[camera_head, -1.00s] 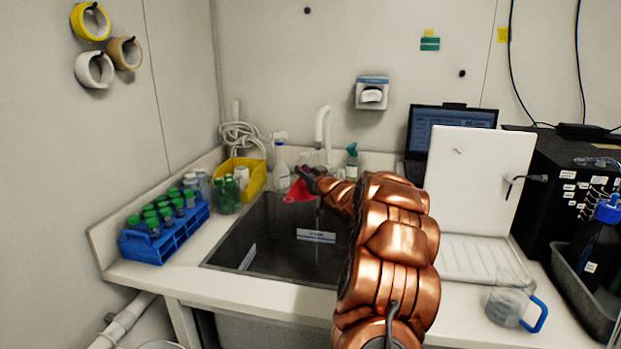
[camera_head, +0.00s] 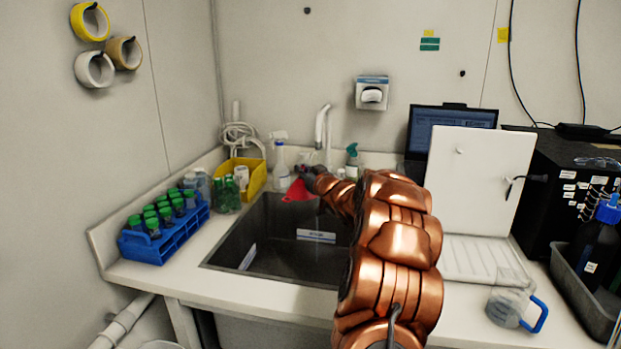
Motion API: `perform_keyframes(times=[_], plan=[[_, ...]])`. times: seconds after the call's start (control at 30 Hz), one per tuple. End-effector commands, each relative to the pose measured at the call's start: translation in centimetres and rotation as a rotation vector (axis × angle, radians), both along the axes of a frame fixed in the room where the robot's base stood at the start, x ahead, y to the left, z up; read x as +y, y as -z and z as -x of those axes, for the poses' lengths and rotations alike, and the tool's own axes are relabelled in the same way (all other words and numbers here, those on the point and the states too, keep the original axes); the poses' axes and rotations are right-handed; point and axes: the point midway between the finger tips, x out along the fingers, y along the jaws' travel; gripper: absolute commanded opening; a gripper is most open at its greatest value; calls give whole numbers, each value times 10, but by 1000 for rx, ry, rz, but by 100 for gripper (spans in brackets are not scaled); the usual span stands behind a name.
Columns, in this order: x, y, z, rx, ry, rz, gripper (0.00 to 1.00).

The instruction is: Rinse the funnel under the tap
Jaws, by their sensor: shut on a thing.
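The red funnel (camera_head: 298,190) is over the back part of the dark sink (camera_head: 275,250), below and a little left of the white tap (camera_head: 321,125). My gripper (camera_head: 305,174) is shut on the funnel and reaches in from the right. The gripper's fingers are small and dark at this distance. The tap's lower end and the spot under it are partly hidden by my arm. I cannot tell whether water is running.
A spray bottle (camera_head: 281,168) and a yellow bin (camera_head: 244,177) stand behind the sink's left side. A blue rack (camera_head: 165,240) of green-capped tubes is at the left. A jug with a blue handle (camera_head: 510,308) and a white drying board (camera_head: 483,185) are at the right.

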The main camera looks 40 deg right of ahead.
Motion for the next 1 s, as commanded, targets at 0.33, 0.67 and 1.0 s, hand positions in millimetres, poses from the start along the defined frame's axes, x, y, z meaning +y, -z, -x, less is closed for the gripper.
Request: perform_keyframes(times=[0.33,0.67,1.0], plan=[[19,-19,11,-2,1,1,0],[36,-33,20,1,0,1,0],[37,-34,21,0,1,1,0]])
